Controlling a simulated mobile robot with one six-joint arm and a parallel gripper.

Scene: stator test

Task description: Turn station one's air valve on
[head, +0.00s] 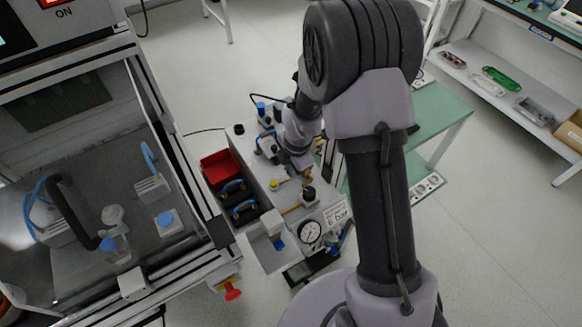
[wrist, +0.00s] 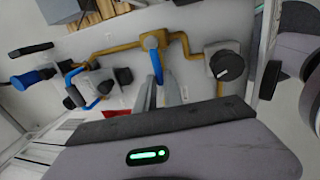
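A blue lever (wrist: 155,58) sits on a brass pipe (wrist: 120,50) on a pale panel in the wrist view; it looks like an air valve handle. Its near end reaches my gripper (wrist: 160,92), whose narrow grey fingers lie close about it. I cannot tell whether they touch or grip it. In the head view my gripper (head: 302,168) is over the small grey station unit (head: 262,178), and my arm hides part of it. No label naming station one is readable.
A round black knob (wrist: 227,65) is right of the lever. A pressure gauge (head: 309,232) and a "6 bar" sign (head: 336,215) are at the unit's front. A red bin (head: 220,167) is on its left, beside a large enclosure (head: 95,170). A green table (head: 440,125) stands right.

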